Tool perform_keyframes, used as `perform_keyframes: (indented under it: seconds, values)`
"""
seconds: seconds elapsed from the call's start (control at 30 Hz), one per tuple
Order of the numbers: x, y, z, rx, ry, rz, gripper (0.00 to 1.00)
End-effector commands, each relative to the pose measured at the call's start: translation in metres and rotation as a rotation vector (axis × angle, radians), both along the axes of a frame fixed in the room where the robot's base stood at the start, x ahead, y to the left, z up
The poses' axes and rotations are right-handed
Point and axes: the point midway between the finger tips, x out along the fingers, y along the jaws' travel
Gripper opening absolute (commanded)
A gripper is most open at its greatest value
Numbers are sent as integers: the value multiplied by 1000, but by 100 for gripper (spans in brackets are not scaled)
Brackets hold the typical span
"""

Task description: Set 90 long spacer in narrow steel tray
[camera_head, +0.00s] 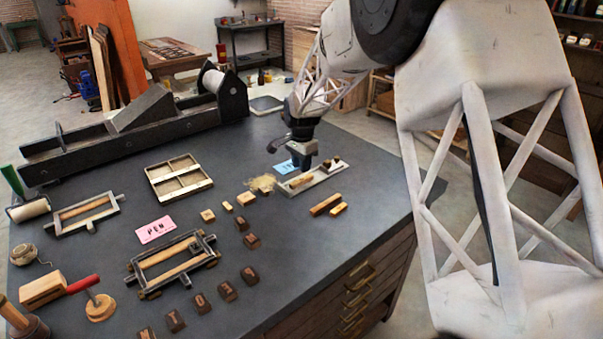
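A narrow pale steel tray (318,182) lies near the far right part of the dark table. Small wooden pieces (300,181) lie in it, and darker ones show at its far end. My gripper (303,166) points down at the tray's back edge. Its fingertips are small and dark, and I cannot tell whether they are open or hold anything. Two wooden strips lie on the table in front of the tray: a longer, thicker one (325,205) and a shorter, thinner one (339,210). I cannot read any 90 marking on the pieces.
A blue card (284,167) lies behind the tray, and a tan pile (262,183) is to its left. A pink card (156,230), metal frames (172,262), a shallow wooden tray (178,178) and several dark letter blocks (227,291) stand further left. The table's right front is clear.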

Motion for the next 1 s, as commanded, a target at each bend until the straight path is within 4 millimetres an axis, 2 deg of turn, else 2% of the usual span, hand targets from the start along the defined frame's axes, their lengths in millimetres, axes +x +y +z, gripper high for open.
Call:
perform_keyframes:
  seconds: [0.2,0.4,0.6,1.0]
  values:
    - [1,0,36,1,-4,0,28]
    - [1,0,59,1,-2,0,28]
    - [0,0,67,1,-1,0,28]
    - [0,0,68,1,-1,0,28]
